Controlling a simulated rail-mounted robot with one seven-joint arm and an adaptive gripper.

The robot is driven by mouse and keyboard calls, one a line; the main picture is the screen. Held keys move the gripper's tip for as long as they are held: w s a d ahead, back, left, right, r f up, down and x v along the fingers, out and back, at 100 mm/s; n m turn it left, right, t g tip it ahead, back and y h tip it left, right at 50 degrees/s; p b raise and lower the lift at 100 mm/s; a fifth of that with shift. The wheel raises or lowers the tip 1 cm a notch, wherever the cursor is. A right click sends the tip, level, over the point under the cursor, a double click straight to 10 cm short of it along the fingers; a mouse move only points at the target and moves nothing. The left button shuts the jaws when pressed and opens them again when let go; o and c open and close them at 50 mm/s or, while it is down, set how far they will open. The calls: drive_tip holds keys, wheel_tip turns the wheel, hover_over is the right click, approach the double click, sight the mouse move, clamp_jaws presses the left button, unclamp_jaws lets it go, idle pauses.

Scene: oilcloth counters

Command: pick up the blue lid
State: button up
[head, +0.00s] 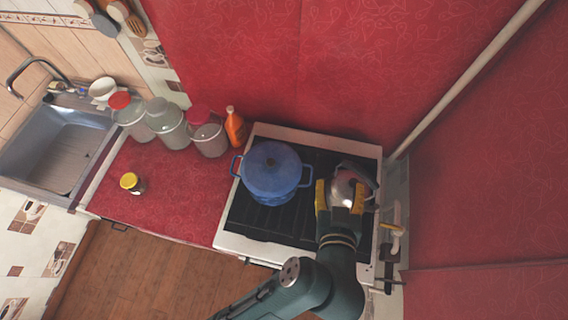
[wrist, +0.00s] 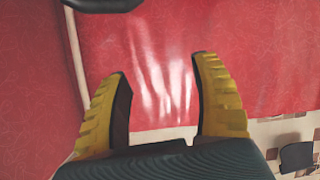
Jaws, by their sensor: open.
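The blue lid (head: 272,165) sits on top of a blue pot (head: 272,193) with two side handles, on the stove's left part in the head view. My gripper (head: 340,189) is over the stove's right part, to the right of the pot and apart from the lid. Its two yellow-padded fingers are spread with nothing between them, as the wrist view (wrist: 160,66) also shows. The wrist view faces a red patterned surface; the lid is not recognisable there.
A metal kettle (head: 366,172) stands on the stove, partly hidden by my gripper. Several jars (head: 171,127) and an orange bottle (head: 235,128) line the wall left of the stove. A small yellow-capped jar (head: 131,184) stands on the red counter (head: 185,190). A sink (head: 58,150) is far left.

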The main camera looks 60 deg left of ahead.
drive_tip(key=s+a+f+n+g+y+b, duration=0.2)
drive_tip(key=s+a+f+n+g, duration=0.3)
drive_tip(key=s+f, duration=0.65)
drive_tip(key=m+p, duration=0.1)
drive_tip(key=p, duration=0.1)
approach(271, 165)
drive_tip(key=shift+g+y, duration=0.3)
drive_tip(key=x, duration=0.5)
drive_tip(key=shift+w+a, duration=0.15)
drive_tip(key=shift+w, duration=0.25)
drive_tip(key=x, duration=0.4)
drive_tip(key=p+x, duration=0.1)
drive_tip(key=x, duration=0.1)
drive_tip(key=shift+f, duration=0.3)
clamp_jaws()
